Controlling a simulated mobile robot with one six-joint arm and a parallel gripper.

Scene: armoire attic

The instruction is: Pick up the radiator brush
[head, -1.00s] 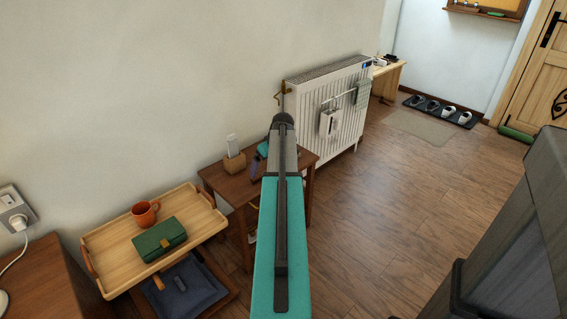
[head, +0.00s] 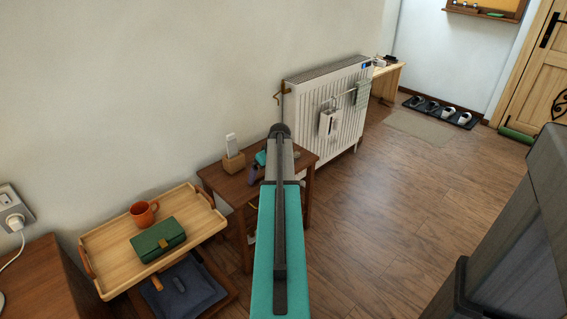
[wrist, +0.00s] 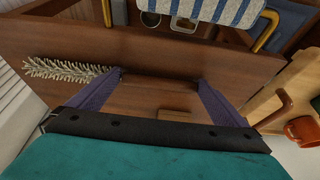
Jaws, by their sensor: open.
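The radiator brush shows in the wrist view as a pale, bristly head (wrist: 62,70) lying on the small brown table (wrist: 190,48). Its bristles point left, and its inner end meets my left finger. I cannot clearly tell its handle from the brown wood between the fingers. My gripper (wrist: 160,78) is open, with two purple fingers spread apart over the table. In the head view my arm hides most of the gripper, and a purple finger shows above the table (head: 228,187).
A wooden holder with a white device (head: 233,160) stands on the table. A wooden tray (head: 105,245) with an orange mug (head: 144,213) and green box (head: 158,238) is at left. A white radiator (head: 318,95) stands behind.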

